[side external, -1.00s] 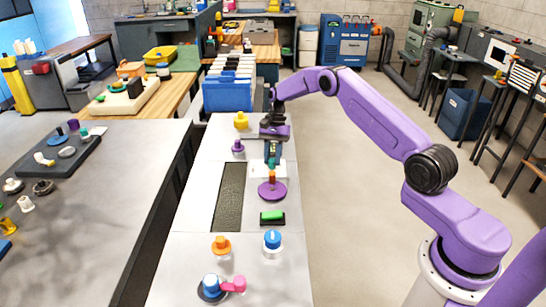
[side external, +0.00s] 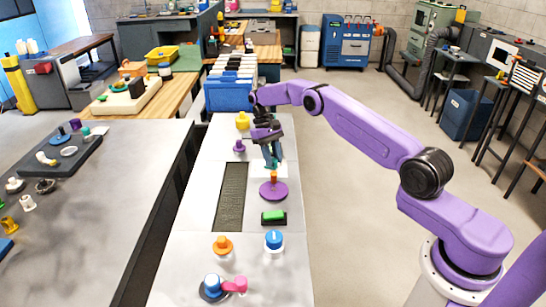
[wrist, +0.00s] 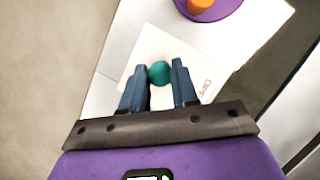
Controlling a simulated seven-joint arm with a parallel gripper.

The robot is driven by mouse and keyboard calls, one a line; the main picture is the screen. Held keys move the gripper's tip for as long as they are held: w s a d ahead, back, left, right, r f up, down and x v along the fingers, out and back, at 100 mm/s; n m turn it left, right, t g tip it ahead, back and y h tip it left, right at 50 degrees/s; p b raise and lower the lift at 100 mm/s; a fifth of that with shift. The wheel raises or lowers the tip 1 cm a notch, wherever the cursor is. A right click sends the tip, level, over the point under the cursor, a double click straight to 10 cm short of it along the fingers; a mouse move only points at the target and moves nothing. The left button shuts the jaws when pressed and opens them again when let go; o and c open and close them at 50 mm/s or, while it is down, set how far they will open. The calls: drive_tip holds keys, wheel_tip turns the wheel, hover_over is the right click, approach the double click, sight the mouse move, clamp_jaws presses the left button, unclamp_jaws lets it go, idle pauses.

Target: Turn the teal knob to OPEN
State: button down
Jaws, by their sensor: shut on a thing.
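The teal knob (wrist: 159,73) is a small rounded piece on a white square plate (wrist: 150,48) in the wrist view. My gripper (wrist: 161,69) has its two blue fingers on either side of the knob, shut on it. Part of a printed label shows on the plate right of the fingers, too cut off to read fully. In the side view my gripper (side external: 274,166) reaches down onto the plate, tilted, with its wrist leaning left.
A purple disc (side external: 273,193) with an orange post stands just in front of the knob. A purple knob (side external: 239,146) and yellow knob (side external: 243,120) are behind left. A dark recessed strip (side external: 231,196) lies left.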

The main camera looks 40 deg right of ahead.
drive_tip(key=shift+n+h, duration=0.3)
drive_tip(key=shift+n, duration=0.3)
drive_tip(key=c, duration=0.9)
unclamp_jaws()
drive_tip(key=shift+o, duration=0.2)
drive_tip(key=shift+v, duration=1.55)
wheel_tip(320, 180, up, 7)
